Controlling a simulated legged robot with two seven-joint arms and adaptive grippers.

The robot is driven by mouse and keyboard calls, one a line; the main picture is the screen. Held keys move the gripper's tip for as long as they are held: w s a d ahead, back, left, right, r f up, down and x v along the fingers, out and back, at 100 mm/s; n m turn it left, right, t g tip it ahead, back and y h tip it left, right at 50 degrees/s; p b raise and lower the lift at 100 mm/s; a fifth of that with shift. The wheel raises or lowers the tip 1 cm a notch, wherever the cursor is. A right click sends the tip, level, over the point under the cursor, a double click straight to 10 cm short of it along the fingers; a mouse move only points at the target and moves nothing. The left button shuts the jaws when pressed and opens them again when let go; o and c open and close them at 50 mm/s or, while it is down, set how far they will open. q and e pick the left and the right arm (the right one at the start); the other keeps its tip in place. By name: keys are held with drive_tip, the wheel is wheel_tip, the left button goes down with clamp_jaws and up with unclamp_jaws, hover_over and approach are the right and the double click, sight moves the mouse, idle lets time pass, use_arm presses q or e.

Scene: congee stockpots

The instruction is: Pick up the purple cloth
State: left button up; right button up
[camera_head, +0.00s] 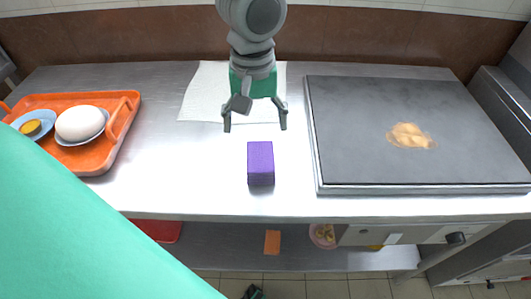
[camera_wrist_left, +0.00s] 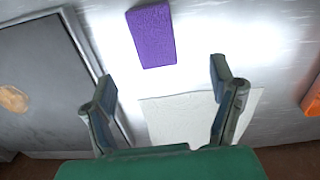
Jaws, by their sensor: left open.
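The purple cloth (camera_head: 260,163) looks like a small folded block. It lies on the steel counter near its front edge, in the middle of the head view. In the left wrist view the purple cloth (camera_wrist_left: 152,36) is at the top centre, beyond the fingertips. My left gripper (camera_head: 255,120) is open and empty, on the far side of the cloth and apart from it. Its two fingers (camera_wrist_left: 162,85) are spread wide in the left wrist view, with nothing between them. My right gripper is in neither view.
A white sheet (camera_head: 203,98) lies behind and partly under my gripper in the picture. A dark griddle (camera_head: 350,140) with a patch of food (camera_head: 408,136) is at the right. An orange tray (camera_head: 120,112) with dishes is at the left. The counter around the cloth is clear.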

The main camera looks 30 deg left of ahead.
sight(263, 155)
use_arm(q)
drive_tip(key=f, duration=0.4)
drive_tip(key=shift+w+d+f+b, duration=0.1)
drive_tip(key=shift+w+d+b, duration=0.1)
drive_tip(key=shift+b, duration=0.15)
drive_tip(key=shift+s+d+f, duration=0.1)
drive_tip(key=shift+d+f, duration=0.35)
wheel_tip(263, 155, down, 4)
drive_tip(key=shift+r+b, duration=0.15)
drive_tip(key=shift+b, duration=0.55)
drive_tip(key=shift+a+f, duration=0.2)
drive_tip(key=shift+f, duration=0.15)
drive_tip(key=shift+a, duration=0.3)
drive_tip(key=shift+d, duration=0.3)
drive_tip(key=c, duration=1.3)
drive_tip(key=shift+o, duration=0.2)
drive_tip(key=shift+d+r, duration=0.1)
drive_tip(key=shift+d, duration=0.15)
